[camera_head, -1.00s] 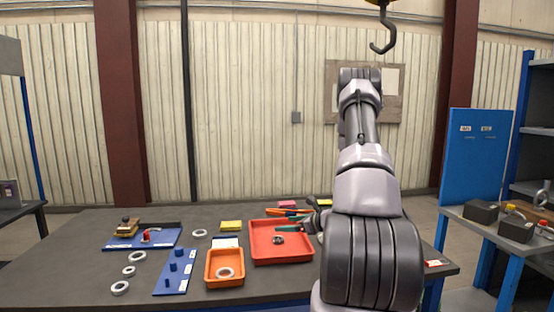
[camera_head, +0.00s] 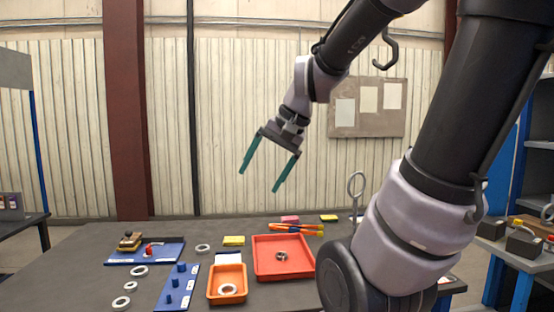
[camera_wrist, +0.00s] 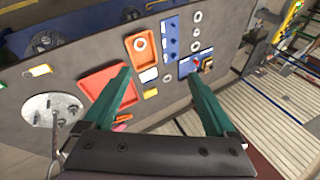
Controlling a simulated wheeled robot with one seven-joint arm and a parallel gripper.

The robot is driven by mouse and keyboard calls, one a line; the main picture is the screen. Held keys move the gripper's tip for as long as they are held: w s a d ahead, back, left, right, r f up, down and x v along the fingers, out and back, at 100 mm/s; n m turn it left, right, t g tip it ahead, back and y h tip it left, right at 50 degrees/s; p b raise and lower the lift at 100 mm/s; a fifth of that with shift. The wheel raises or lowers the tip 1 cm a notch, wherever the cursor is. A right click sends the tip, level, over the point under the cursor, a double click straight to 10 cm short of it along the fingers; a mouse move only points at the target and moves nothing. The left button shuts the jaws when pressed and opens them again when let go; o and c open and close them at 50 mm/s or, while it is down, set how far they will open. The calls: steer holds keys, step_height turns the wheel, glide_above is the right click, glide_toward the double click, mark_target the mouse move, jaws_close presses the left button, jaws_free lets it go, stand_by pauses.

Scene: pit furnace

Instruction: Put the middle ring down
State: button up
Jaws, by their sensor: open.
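My gripper (camera_head: 259,181) is open and empty, high above the table behind the trays, with its green fingers pointing down. It also shows in the wrist view (camera_wrist: 158,77), with nothing between the fingers. On the left of the table three pale rings lie in a row: a far ring (camera_head: 139,271), a middle ring (camera_head: 131,286) and a near ring (camera_head: 121,303). Another ring (camera_head: 203,248) lies alone farther back. One ring (camera_head: 228,289) is in the orange tray, and a small dark ring-like part (camera_head: 281,256) is in the red tray. I cannot tell which ring the task means.
A blue board with pegs (camera_head: 165,299) lies left of the orange tray (camera_head: 213,283). The red tray (camera_head: 262,270) is to its right, with pliers-like tools (camera_head: 290,229) behind. A blue mat (camera_head: 120,257) holds small parts.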

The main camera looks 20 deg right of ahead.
steer(key=s+r, duration=0.1)
steer(key=s+d+r+n+t+h, duration=0.1)
steer(key=s+d+r+n+t, duration=0.1)
steer(key=shift+s+r+h, duration=0.25)
steer(key=shift+s+h, duration=0.05)
steer(key=shift+h, duration=0.1)
